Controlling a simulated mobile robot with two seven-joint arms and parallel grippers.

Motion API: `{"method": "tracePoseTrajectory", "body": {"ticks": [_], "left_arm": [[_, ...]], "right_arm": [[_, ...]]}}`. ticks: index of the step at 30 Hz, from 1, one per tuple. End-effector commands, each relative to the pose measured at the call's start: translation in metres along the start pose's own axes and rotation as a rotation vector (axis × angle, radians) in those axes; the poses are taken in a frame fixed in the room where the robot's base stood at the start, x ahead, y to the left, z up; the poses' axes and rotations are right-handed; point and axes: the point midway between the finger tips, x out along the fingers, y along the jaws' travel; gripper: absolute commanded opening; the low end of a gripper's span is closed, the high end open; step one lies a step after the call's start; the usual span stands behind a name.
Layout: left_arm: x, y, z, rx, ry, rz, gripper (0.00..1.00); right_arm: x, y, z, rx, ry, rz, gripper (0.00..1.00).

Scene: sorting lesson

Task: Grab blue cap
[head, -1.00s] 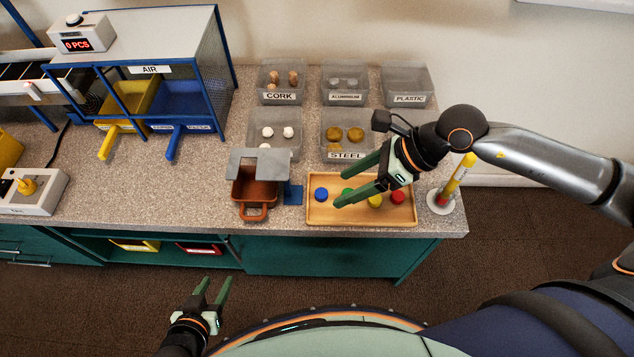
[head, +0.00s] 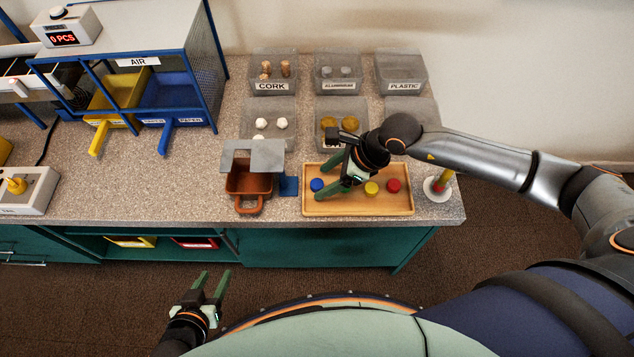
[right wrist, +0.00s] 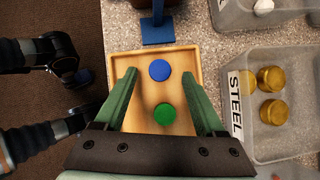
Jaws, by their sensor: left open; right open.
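The blue cap (head: 316,184) lies at the left end of a wooden tray (head: 400,209) on the counter. In the right wrist view the blue cap (right wrist: 160,70) sits between and beyond my open fingertips, with a green cap (right wrist: 165,114) nearer to the palm. My right gripper (head: 325,181) is open and empty above the tray's left part, by the blue cap; it hides the green cap in the head view. A yellow cap (head: 371,188) and a red cap (head: 393,185) lie further right on the tray. My left gripper (head: 211,285) is open and empty, low in front of the counter.
A brown bin (head: 250,184) with a handle stands left of the tray, with a blue piece (head: 288,186) between them. Grey labelled bins (head: 273,86) stand behind.

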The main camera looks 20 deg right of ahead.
Motion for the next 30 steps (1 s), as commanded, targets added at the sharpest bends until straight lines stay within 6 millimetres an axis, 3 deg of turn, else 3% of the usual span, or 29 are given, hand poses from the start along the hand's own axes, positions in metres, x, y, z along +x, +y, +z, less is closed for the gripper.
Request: {"method": "tracePoseTrajectory", "body": {"ticks": [3,11,30], "left_arm": [[0.0008,0.0000,0.0009,0.000,0.000,0.000,0.50],[0.0009,0.0001,0.0012,0.000,-0.002,0.000,0.50],[0.0015,-0.0001,0.0004,0.000,-0.001,0.000,0.50]], "right_arm": [[0.0120,0.0009,-0.0005,0.001,0.001,0.002,0.72],[0.0136,0.0006,-0.0007,0.001,0.001,0.001,0.72],[0.0132,0.0005,-0.0007,0.001,0.001,0.001,0.00]]}}
